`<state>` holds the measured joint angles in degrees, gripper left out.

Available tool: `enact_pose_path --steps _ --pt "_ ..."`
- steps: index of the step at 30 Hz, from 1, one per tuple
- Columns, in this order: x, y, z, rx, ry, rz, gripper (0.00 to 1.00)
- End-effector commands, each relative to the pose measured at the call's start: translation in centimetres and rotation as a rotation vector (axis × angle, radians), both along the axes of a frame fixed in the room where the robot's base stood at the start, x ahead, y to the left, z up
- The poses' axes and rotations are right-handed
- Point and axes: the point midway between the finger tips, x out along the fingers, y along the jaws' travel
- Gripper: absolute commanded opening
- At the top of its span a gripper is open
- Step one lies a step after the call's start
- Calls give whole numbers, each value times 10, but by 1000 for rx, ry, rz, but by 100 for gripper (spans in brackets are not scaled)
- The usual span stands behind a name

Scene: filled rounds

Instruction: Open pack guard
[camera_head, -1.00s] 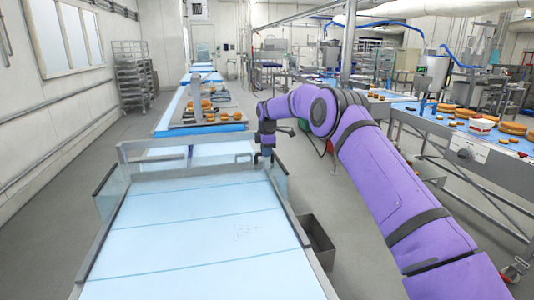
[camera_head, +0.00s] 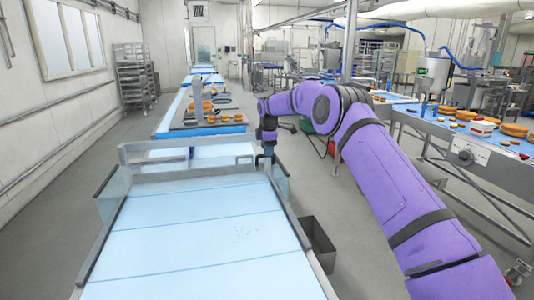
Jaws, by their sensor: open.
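The pack guard (camera_head: 190,167) is a clear panel with a grey frame that spans the blue conveyor (camera_head: 190,235) at its far end. Clear side panels flank it on the left and right. My gripper (camera_head: 267,158) is small and dark at the end of my purple arm, beside the right end of the guard. It points down and is open. I cannot tell from this distance whether it touches the guard's frame.
A grey bin (camera_head: 319,244) stands on the floor right of the conveyor. Beyond the guard, the line carries a tray (camera_head: 208,125) of round baked goods. Another blue conveyor (camera_head: 500,140) with round cakes runs at the right. The near belt is bare.

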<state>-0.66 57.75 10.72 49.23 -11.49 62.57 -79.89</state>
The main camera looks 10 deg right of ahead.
Motion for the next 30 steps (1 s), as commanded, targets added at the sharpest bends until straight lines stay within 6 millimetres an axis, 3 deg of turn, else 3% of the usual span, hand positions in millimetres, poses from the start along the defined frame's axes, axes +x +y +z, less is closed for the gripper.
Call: enact_pose_path --steps 6,12,30 --pt "-8 0 43 0 -2 0 42" --pt "-14 0 71 0 -1 -1 42" --pt "-20 0 89 1 -2 -8 42"
